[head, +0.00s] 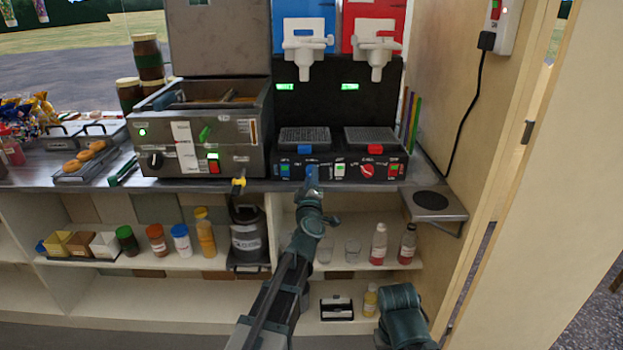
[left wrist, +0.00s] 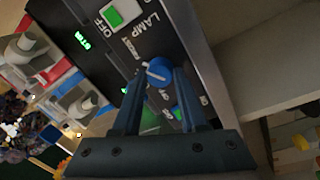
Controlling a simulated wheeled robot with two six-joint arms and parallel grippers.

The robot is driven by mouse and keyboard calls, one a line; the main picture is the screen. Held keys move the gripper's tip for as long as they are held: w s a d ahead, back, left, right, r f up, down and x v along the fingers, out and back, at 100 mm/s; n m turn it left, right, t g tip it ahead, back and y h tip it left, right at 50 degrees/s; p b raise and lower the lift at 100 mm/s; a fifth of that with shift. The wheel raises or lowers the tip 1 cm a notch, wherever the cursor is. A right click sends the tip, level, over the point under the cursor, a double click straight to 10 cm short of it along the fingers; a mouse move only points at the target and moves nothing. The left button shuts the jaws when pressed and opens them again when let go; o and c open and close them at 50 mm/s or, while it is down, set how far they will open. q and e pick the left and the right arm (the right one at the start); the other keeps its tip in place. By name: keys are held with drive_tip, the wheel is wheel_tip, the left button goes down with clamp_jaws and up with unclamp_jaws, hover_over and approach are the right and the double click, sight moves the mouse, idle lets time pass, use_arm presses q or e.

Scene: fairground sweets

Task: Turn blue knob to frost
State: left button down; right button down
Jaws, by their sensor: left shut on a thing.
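The slush machine's black front panel (head: 340,170) stands on the counter, with a blue tank (head: 304,20) on the left and a red tank (head: 374,22) on the right. The blue knob (left wrist: 158,69) sits on the panel near a "LAMP" label in the left wrist view. My left gripper (left wrist: 155,75) is shut on the knob, one finger on each side.
A red knob (head: 367,171) and lit switches are close by on the same panel. A metal fryer (head: 205,130) stands to the left. A wooden wall (head: 470,110) bounds the right side.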

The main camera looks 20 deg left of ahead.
use_arm(q)
drive_tip(key=shift+m, duration=0.9)
drive_tip(key=shift+c, duration=2.2)
unclamp_jaws()
